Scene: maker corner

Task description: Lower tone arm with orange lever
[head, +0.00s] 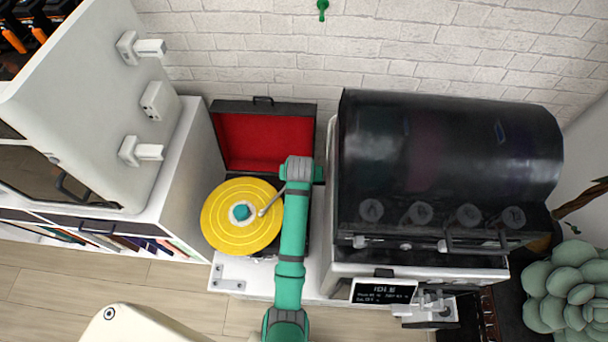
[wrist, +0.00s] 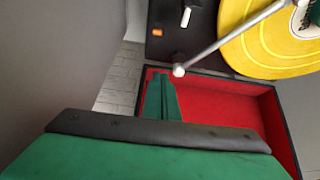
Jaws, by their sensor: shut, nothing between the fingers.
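The turntable's yellow record (head: 225,226) sits in an open case at the left; the record also shows in the wrist view (wrist: 250,52). The silver tone arm (wrist: 228,40) reaches from a round pivot out over the record, and shows in the head view (head: 272,202). I cannot tell whether its head touches the record. The small orange lever (wrist: 157,32) is on the black deck in the wrist view; my arm hides it in the head view. My gripper (wrist: 161,76) is shut and empty. Its green fingertips appear close to the pivot and, in the picture, below the orange lever.
The case's red-lined lid (head: 265,138) stands open at the back. A white lever (wrist: 186,17) is beside the orange one. A large machine with a dark cover (head: 450,150) stands close on the right. A white cabinet (head: 178,185) is on the left.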

